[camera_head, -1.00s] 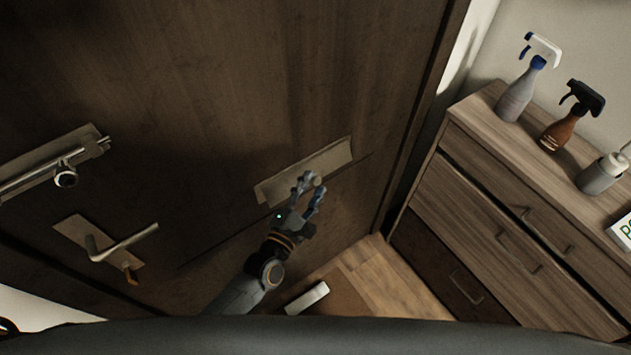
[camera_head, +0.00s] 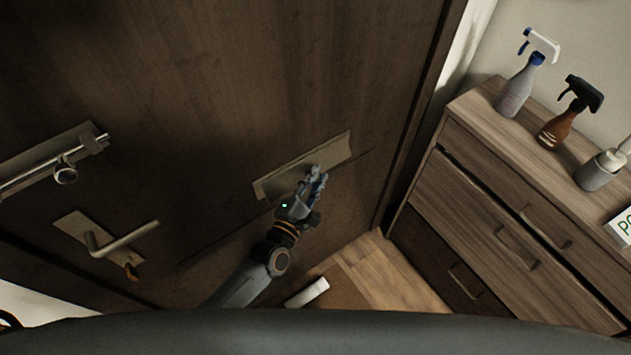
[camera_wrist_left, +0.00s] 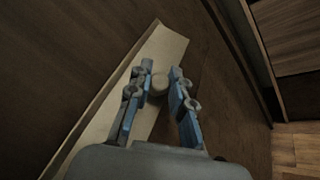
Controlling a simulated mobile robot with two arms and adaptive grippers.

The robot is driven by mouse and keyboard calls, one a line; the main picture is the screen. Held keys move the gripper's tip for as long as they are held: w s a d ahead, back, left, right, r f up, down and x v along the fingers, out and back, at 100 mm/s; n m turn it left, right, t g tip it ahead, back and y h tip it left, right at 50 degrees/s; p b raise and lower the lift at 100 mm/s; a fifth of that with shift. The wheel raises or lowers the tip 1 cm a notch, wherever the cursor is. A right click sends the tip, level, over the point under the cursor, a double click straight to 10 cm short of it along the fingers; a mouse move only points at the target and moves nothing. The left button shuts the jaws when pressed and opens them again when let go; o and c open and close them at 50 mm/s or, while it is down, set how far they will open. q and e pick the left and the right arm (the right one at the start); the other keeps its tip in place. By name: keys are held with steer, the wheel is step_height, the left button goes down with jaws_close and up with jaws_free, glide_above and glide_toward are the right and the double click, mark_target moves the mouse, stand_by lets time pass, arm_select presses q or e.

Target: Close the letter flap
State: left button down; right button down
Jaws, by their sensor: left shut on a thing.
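The letter flap (camera_head: 333,152) is a long light-brown plate set on the dark wooden door. It slants across the middle of the head view and also fills the middle of the left wrist view (camera_wrist_left: 168,47). A small round knob (camera_wrist_left: 159,84) on the flap sits between my left fingers. My left gripper (camera_head: 317,175) is shut on this knob, with its fingers in front of the flap; it also shows in the left wrist view (camera_wrist_left: 160,90). The fingers hide the knob in the head view. How far the flap stands from the door is hard to tell. My right gripper is not in view.
The door (camera_head: 200,80) carries a handle (camera_head: 120,241) and a bolt (camera_head: 50,165) at left. A wooden drawer cabinet (camera_head: 500,215) stands at right, with several bottles on top, among them a brown spray bottle (camera_head: 556,130). A small white block (camera_head: 307,293) lies low near the floor.

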arm_select(q)
steer(key=shift+w+a+f+m+t+h+b, duration=0.25)
steer(key=shift+m+b, duration=0.45)
steer(key=shift+b, duration=0.7)
steer(key=shift+w+a+f+m+t+h+b, duration=0.15)
steer(key=shift+w+f+m+t+b, duration=0.15)
steer(key=shift+m+b, duration=0.75)
steer(key=shift+w+a+f+m+t+h+b, duration=0.1)
steer(key=shift+w+a+m+t+h+b, duration=0.2)
steer(key=shift+b, duration=1.4)
steer(key=shift+m+t+b, duration=0.25)
steer(key=shift+m+b, duration=0.3)
steer(key=shift+b, duration=0.1)
steer(key=shift+w+r+m+h+b, duration=0.2)
steer(key=shift+m+h+b, duration=0.1)
steer(key=shift+h, duration=0.1)
steer(key=c, duration=1.2)
jaws_free()
steer(key=shift+o, duration=0.2)
steer(key=shift+s+f, duration=0.15)
steer(key=shift+f, duration=0.15)
